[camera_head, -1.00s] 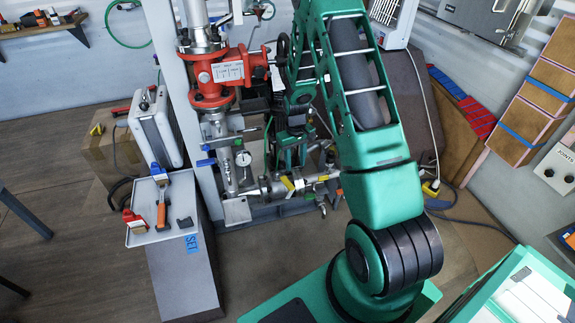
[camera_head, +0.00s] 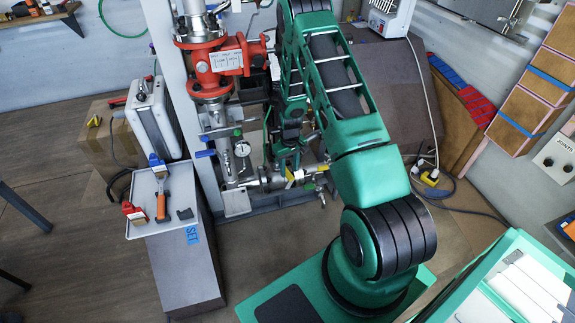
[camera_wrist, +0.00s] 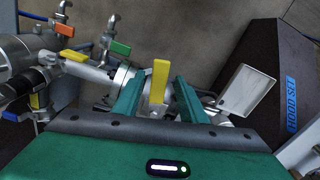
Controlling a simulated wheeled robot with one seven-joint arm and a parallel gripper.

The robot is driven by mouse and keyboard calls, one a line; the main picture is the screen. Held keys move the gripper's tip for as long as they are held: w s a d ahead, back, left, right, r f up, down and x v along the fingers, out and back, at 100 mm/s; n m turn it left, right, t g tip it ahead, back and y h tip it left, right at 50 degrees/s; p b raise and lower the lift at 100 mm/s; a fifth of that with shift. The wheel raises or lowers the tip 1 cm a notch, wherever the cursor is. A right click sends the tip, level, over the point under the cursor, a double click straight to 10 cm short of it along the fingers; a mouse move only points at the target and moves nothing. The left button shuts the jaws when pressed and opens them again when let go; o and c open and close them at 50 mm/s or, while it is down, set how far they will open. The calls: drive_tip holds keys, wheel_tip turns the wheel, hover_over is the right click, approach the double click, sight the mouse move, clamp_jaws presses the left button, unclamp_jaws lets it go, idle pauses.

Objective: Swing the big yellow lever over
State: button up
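The big yellow lever (camera_wrist: 160,80) stands up from a silver pipe valve in the wrist view. My gripper (camera_wrist: 157,82) is open, with one green finger on each side of the lever. Gaps show on both sides, so neither finger appears to touch it. The lever's lower end and valve body are partly hidden by my gripper. In the head view the yellow lever (camera_head: 289,177) is a small patch on the low pipe, just below my gripper, whose fingers are too small to make out there.
Smaller taps with an orange handle (camera_wrist: 65,29), a green handle (camera_wrist: 121,47) and a short yellow handle (camera_wrist: 73,56) sit close by on the left. A light plate (camera_wrist: 247,90) lies to the right. A red valve body (camera_head: 213,65) and a pressure gauge (camera_head: 242,149) are on the pipework.

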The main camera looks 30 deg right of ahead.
drive_tip(key=shift+f, duration=1.35)
drive_tip(key=shift+f, duration=0.1)
drive_tip(key=shift+c, duration=0.3)
drive_tip(key=c, duration=0.8)
drive_tip(key=shift+o, duration=0.2)
